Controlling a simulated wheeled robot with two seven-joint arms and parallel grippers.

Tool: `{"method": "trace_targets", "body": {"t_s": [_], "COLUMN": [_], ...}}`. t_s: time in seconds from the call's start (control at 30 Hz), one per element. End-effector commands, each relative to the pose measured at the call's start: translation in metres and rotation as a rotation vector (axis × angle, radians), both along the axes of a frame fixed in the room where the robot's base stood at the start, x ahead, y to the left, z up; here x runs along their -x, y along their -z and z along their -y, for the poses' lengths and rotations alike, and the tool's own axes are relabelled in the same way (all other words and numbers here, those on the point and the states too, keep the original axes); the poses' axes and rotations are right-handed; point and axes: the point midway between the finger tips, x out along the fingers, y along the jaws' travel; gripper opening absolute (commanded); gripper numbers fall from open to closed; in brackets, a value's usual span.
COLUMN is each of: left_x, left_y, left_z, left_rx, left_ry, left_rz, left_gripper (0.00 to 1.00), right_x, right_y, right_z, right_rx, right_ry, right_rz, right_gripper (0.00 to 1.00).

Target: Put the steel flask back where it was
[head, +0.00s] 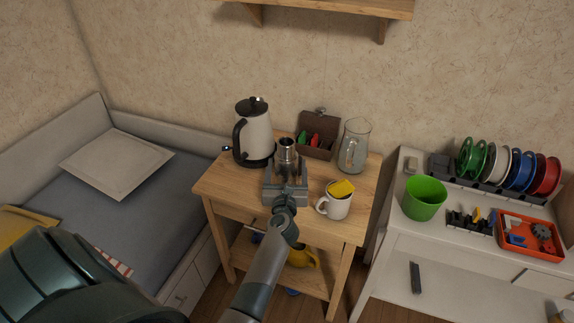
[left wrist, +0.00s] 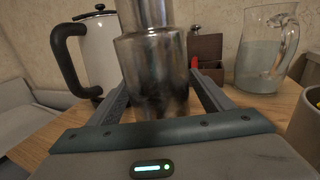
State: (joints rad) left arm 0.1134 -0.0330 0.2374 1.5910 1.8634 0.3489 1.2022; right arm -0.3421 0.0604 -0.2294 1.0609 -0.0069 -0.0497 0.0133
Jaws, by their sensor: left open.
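The steel flask (head: 287,151) stands upright on the small wooden table (head: 223,191), between the kettle and the wooden box. My left gripper (head: 286,174) is at the flask, reaching in from the front. In the left wrist view the flask (left wrist: 153,70) stands between the two open fingers (left wrist: 160,95), one on each side of it. The lower part of the flask is partly hidden by the gripper in the head view. I cannot tell whether either finger touches it. My right gripper is not in view.
A white kettle (head: 254,133) stands left of the flask, a box of packets (head: 318,136) behind it, a glass jug (head: 355,147) to the right. A white mug (head: 335,202) with a yellow sponge (head: 341,188) is close right of my gripper. A wooden shelf (head: 330,7) hangs above.

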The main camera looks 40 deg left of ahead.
Motion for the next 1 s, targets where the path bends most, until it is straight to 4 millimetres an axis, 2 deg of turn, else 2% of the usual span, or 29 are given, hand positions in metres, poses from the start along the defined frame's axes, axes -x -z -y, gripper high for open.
{"method": "trace_targets", "body": {"t_s": [0.33,0.6,0.77,1.0], "left_x": [0.05,0.083,0.091,0.091], "left_y": [0.001,0.0,0.0,-0.001], "left_z": [0.032,0.053,0.057,0.058], "left_rx": [0.001,0.0,0.001,-0.001], "left_ry": [0.0,0.0,-0.001,-0.001], "left_rz": [0.0,0.0,0.001,0.001], "left_gripper": [0.74,0.74,0.74,0.74], "right_x": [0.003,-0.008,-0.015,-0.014], "right_y": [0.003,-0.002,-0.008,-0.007], "right_z": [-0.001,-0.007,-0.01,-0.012], "right_rx": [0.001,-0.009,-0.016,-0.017], "right_ry": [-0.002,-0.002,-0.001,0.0], "right_rz": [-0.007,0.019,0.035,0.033], "right_gripper": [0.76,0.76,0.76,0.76]}}
